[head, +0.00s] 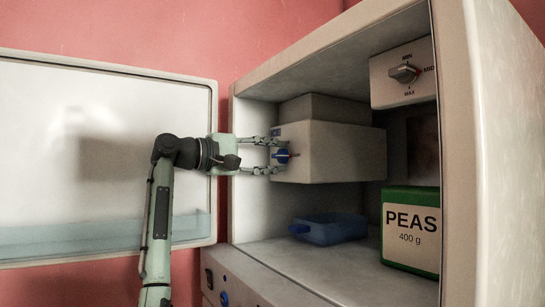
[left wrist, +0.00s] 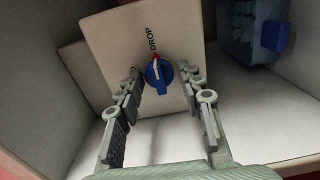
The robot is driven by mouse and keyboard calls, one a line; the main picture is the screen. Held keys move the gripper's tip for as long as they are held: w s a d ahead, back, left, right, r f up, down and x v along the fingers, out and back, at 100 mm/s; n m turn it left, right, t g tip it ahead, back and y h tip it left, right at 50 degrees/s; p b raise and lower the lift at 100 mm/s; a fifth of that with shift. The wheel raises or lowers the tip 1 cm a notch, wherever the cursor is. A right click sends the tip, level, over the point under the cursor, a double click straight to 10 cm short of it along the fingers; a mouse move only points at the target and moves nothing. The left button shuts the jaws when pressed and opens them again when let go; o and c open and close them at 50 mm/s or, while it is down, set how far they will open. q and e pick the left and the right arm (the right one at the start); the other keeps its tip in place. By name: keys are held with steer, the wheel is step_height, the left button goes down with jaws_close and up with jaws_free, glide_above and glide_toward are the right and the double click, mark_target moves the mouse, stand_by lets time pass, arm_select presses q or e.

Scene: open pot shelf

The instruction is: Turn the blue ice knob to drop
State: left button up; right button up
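The blue ice knob (left wrist: 158,74) sits on the front of a pale box (head: 335,152); it also shows in the head view (head: 283,156). In the left wrist view, the white line on the knob points up toward a red mark beside the word DROP (left wrist: 151,40). My left gripper (head: 277,155) is in front of the box with one finger on each side of the knob. Its fingers are spread, with a visible gap to the knob in the left wrist view (left wrist: 160,80). My right gripper is not in view.
The box hangs inside an open freezer compartment (head: 300,265). A blue tray (head: 335,230) lies below it, and a green PEAS box (head: 411,230) stands at the right. A MIN–MAX dial (head: 404,74) is at upper right. The open door (head: 100,130) is at left.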

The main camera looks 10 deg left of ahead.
arm_select(q)
steer(key=shift+o, duration=1)
steer(key=v, duration=1.2)
steer(key=shift+r, duration=0.1)
